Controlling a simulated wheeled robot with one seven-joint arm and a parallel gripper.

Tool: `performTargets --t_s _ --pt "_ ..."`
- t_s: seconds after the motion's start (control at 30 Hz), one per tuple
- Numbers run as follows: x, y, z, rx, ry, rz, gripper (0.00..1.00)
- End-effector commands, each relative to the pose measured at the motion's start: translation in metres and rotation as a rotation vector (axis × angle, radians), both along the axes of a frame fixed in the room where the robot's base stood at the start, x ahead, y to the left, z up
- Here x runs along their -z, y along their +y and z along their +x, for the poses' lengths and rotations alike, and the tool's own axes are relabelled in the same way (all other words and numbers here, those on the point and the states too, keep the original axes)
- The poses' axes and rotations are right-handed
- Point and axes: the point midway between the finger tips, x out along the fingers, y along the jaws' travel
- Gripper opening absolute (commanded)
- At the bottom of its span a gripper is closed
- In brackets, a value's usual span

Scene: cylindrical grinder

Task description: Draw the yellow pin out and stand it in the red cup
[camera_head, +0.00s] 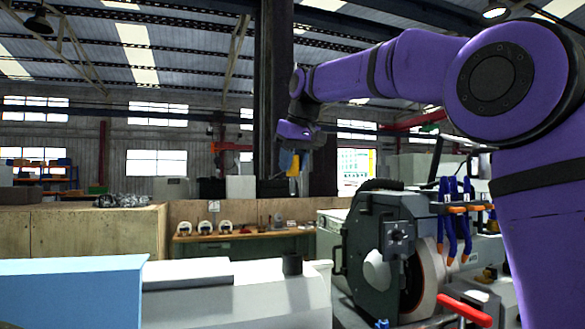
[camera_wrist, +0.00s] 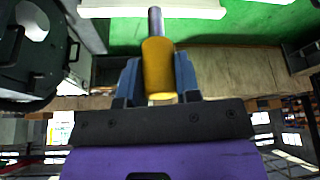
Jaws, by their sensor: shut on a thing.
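The yellow pin shows in the wrist view (camera_wrist: 158,65) as a thick yellow handle with a thinner grey shank, which points toward the top of the picture. My gripper (camera_wrist: 158,84) is shut on the yellow handle, with one blue-grey finger on each side. In the head view my gripper (camera_head: 290,158) is raised in the air near the middle, with a patch of the yellow pin (camera_head: 293,166) at its fingers. I cannot make out a red cup in either view.
A grey grinding machine (camera_head: 365,245) with a wheel, blue hoses (camera_head: 450,190) and a red lever (camera_head: 465,310) stands at the right. A dark short cylinder (camera_head: 292,265) stands on the pale machine bed (camera_head: 240,300). A bench (camera_head: 240,240) is behind. Air around my gripper looks free.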

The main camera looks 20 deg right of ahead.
Motion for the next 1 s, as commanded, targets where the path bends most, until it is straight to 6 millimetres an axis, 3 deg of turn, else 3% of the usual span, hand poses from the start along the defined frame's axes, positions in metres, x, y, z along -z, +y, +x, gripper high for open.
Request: performTargets --t_s 0.6,1.0 --pt "-0.042 0.0 0.0 0.0 -0.001 0.0 0.02" --pt "-0.046 0.0 0.0 0.0 0.0 0.0 0.02"
